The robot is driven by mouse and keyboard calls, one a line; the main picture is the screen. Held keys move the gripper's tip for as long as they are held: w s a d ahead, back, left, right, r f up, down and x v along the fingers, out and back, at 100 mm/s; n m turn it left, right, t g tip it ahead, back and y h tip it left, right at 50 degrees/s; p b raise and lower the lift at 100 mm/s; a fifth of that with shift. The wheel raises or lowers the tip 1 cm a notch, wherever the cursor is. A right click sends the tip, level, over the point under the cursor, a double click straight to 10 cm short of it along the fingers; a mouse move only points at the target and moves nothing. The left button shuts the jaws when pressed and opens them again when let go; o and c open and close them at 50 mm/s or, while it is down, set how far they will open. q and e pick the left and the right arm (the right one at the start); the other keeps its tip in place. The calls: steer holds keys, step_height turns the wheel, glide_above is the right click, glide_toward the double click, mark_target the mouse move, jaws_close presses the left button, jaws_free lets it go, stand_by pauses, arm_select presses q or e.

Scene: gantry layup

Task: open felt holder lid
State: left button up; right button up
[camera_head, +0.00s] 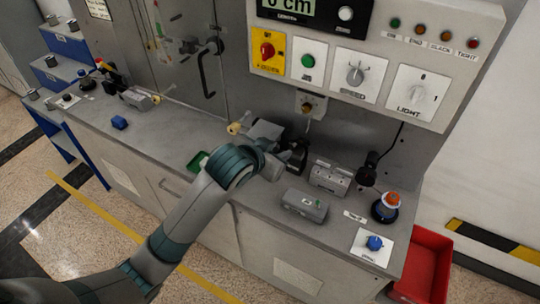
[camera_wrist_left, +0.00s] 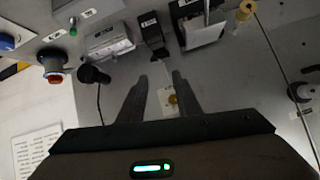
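My left gripper (camera_head: 297,158) is low over the counter, at the end of the arm from the left. In the left wrist view its two dark fingers (camera_wrist_left: 158,80) are apart, with nothing held between them. A small black unit with a white label (camera_wrist_left: 152,32) sits just beyond the fingertips; a thin tongue on it points toward the gap. It may be the felt holder, but I cannot be sure. I cannot tell whether its lid is open or whether a finger touches it. In the head view the gripper hides most of that spot. My right gripper is not in view.
A grey box (camera_head: 329,178) and a black joystick (camera_head: 368,172) stand to the right, near an orange-topped button (camera_head: 387,205). A wall plate (camera_head: 310,104) is behind.

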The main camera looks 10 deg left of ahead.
arm_select(q)
steer(key=shift+b+v, duration=0.35)
steer(key=shift+v, duration=2.05)
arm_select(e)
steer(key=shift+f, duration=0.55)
arm_select(q)
steer(key=shift+c, duration=0.7)
